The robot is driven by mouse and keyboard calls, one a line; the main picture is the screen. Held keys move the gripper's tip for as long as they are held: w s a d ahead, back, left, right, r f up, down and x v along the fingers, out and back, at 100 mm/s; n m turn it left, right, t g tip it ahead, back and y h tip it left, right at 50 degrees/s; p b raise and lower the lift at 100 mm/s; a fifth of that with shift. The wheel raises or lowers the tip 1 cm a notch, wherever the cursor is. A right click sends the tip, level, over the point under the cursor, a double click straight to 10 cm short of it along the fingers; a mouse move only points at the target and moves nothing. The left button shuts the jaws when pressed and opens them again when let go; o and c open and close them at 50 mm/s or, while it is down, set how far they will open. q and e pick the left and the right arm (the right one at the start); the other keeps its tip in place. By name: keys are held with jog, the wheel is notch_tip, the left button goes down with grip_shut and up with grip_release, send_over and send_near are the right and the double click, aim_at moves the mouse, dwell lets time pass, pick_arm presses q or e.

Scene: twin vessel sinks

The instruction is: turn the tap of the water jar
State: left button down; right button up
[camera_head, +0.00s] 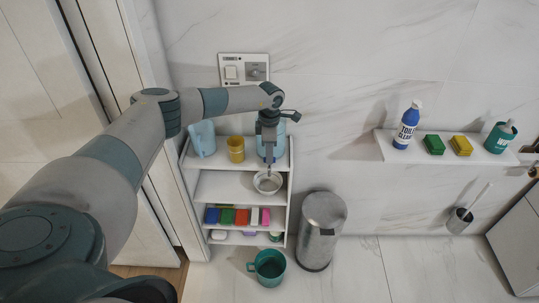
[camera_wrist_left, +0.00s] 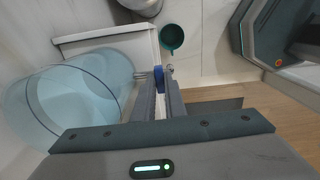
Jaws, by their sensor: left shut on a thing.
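The water jar (camera_head: 279,148) is pale blue and stands on the top of a white shelf unit, partly hidden behind my left gripper (camera_head: 268,163). In the left wrist view the clear blue jar (camera_wrist_left: 85,95) fills the left side. The jar's tap (camera_wrist_left: 158,86) shows blue between my fingers, with a small metal part beside them. My left gripper (camera_wrist_left: 160,88) points down at the jar's front and is shut on the tap. The exact turn of the tap is hard to tell. My right gripper is not in view.
A metal bowl (camera_head: 267,182) sits on the shelf below. A blue pitcher (camera_head: 202,139) and a yellow cup (camera_head: 236,149) stand left of the jar. A teal mug (camera_head: 267,267) and a metal bin (camera_head: 321,231) stand on the floor. Floor to the right is clear.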

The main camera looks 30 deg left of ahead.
pick_arm(q)
jog(key=n+b, duration=0.1)
jog(key=n, duration=0.2)
jog(key=shift+f, duration=0.1)
jog(key=shift+n, duration=1.1)
jog(key=c, duration=1.8)
grip_release()
jog(key=shift+r+b, duration=0.25)
jog(key=shift+b, duration=0.1)
